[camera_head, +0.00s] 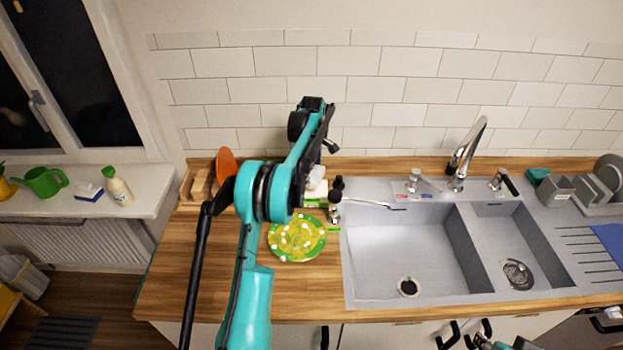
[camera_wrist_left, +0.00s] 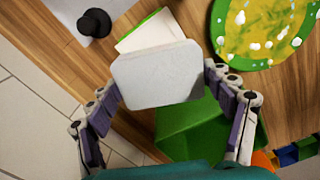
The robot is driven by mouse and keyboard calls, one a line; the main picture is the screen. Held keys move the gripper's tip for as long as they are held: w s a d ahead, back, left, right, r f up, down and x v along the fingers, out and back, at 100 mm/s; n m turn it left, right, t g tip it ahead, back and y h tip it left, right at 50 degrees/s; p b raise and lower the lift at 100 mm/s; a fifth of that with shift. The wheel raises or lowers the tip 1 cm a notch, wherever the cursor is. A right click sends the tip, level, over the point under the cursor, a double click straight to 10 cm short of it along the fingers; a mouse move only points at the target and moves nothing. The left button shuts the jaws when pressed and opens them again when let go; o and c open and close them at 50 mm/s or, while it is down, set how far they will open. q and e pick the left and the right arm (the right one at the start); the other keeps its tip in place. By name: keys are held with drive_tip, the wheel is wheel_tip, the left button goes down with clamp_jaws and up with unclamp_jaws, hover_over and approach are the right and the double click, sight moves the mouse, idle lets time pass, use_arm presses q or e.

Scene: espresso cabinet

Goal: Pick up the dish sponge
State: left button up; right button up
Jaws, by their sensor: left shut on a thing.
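The dish sponge (camera_wrist_left: 158,76) is a pale, rounded block in the left wrist view. It sits between the fingers of my left gripper (camera_wrist_left: 164,88), which is shut on it from both sides. In the head view the left gripper (camera_head: 318,172) is at the back of the wooden counter, left of the sink, largely hidden behind my arm. A whitish block there (camera_head: 317,187) appears to be the sponge. At the bottom edge of the head view, part of my right arm shows near the cabinet front; its finger state is unclear.
A green-rimmed yellow plate with white spots (camera_head: 297,238) lies on the counter in front. A green box (camera_wrist_left: 188,128) is beneath the sponge. A dark bottle (camera_head: 334,208) stands near the grey sink (camera_head: 420,285). Wooden items (camera_head: 200,184) stand at the back left.

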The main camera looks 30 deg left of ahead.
use_arm(q)
drive_tip(key=d+r, duration=0.2)
drive_tip(key=d, duration=0.1)
drive_tip(key=d+r, duration=0.2)
drive_tip(key=d, duration=0.2)
drive_tip(key=d+r+p, duration=0.1)
drive_tip(key=d+r, duration=0.1)
drive_tip(key=d, duration=0.1)
drive_tip(key=shift+w+d, duration=0.1)
drive_tip(key=shift+d, duration=0.2)
drive_tip(key=shift+c, duration=0.6)
drive_tip(key=shift+d+r, duration=0.2)
drive_tip(key=shift+d, duration=0.2)
drive_tip(key=shift+o, duration=0.5)
